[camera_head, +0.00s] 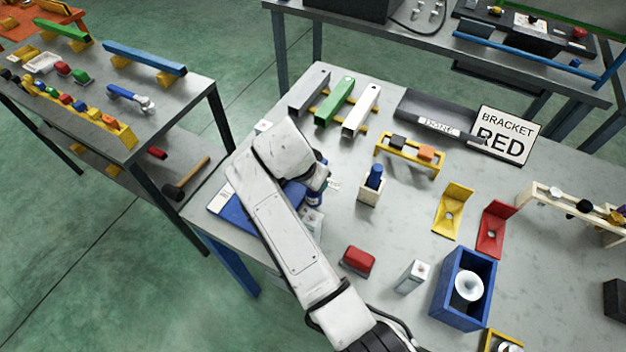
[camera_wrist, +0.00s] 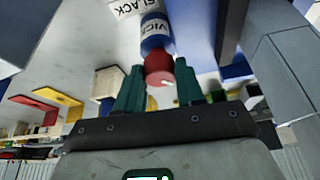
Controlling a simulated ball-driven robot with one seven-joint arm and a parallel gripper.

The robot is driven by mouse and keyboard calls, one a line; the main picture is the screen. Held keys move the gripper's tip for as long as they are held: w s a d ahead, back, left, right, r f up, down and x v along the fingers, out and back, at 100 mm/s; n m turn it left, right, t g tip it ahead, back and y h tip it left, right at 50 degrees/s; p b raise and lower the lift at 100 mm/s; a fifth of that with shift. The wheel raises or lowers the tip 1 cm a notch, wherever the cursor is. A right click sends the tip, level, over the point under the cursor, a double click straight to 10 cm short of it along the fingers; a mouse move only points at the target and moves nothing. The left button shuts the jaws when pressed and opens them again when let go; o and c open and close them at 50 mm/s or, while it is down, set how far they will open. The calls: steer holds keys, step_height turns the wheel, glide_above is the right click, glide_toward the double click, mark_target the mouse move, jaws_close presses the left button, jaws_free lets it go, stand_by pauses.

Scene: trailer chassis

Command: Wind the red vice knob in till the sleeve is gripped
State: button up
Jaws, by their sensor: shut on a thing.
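The red vice knob (camera_wrist: 159,68) is in the middle of the wrist view, at the end of a blue cylindrical part marked VICE (camera_wrist: 155,35). My gripper (camera_wrist: 159,73) has its two dark green fingers on either side of the knob, shut on it. Beyond the blue part is a white label reading SLACK (camera_wrist: 128,7). In the head view my arm covers the knob and most of the vice; a blue base plate (camera_head: 229,206) shows to its left. I cannot make out the sleeve in either view.
On the same bench, a red block (camera_head: 358,261), a white box (camera_head: 413,277) and a blue open box (camera_head: 463,290) stand right of my arm. A wooden holder with a blue peg (camera_head: 371,188) stands behind them. Bare bench lies between these things.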

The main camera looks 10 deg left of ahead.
steer(key=shift+m, duration=0.5)
steer(key=shift+h, duration=0.3)
steer(key=o, duration=1)
steer(key=shift+o, duration=0.2)
steer(key=b+v, duration=0.2)
steer(key=v, duration=0.8)
steer(key=shift+r, duration=0.4)
steer(key=shift+s, duration=0.1)
